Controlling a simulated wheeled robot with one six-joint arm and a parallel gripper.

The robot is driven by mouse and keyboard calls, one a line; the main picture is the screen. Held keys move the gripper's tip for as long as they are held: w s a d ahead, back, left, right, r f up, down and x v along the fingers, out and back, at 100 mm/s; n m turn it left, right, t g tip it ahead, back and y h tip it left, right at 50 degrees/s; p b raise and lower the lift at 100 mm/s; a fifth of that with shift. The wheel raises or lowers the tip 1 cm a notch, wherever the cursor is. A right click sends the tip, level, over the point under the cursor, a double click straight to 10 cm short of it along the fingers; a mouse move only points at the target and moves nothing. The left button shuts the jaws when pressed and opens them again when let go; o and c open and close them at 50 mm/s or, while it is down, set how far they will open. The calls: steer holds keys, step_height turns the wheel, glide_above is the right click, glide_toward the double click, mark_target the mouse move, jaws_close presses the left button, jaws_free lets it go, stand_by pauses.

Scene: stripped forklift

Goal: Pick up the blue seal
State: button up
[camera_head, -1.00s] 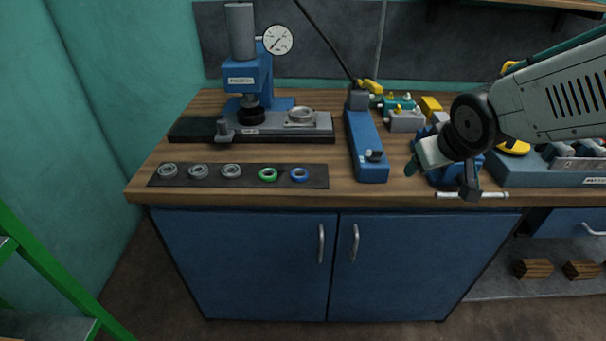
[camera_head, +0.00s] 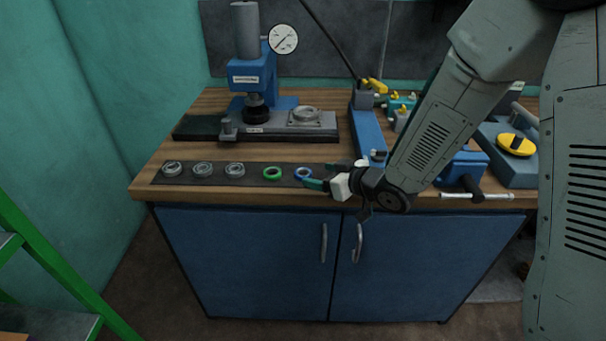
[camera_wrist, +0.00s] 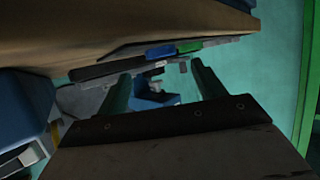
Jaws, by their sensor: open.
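The blue seal (camera_head: 303,173) is a small ring at the right end of a row on a dark mat (camera_head: 256,175) near the bench's front edge. In the wrist view the seal (camera_wrist: 160,51) shows as a blue band, seen from the side and ahead of my fingers. My gripper (camera_head: 322,177) is open and empty, pointing left just right of the seal, with a fingertip beside it. In the wrist view my gripper's two fingers (camera_wrist: 160,88) stand apart with nothing between them. Whether a finger touches the seal cannot be told.
A green seal (camera_head: 273,173) lies left of the blue one, then grey rings (camera_head: 203,169). Behind stands a blue press (camera_head: 249,75) with a dial gauge (camera_head: 283,39). A blue vise (camera_head: 463,165) and a blue long fixture (camera_head: 367,130) are at right. Bare wood lies behind the mat.

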mark_target(299, 171)
steer(key=x, duration=0.4)
steer(key=shift+a+f, duration=0.2)
steer(key=shift+a, duration=0.05)
steer(key=c, duration=1.1)
steer(key=shift+o, duration=0.2)
steer(key=shift+r, duration=0.1)
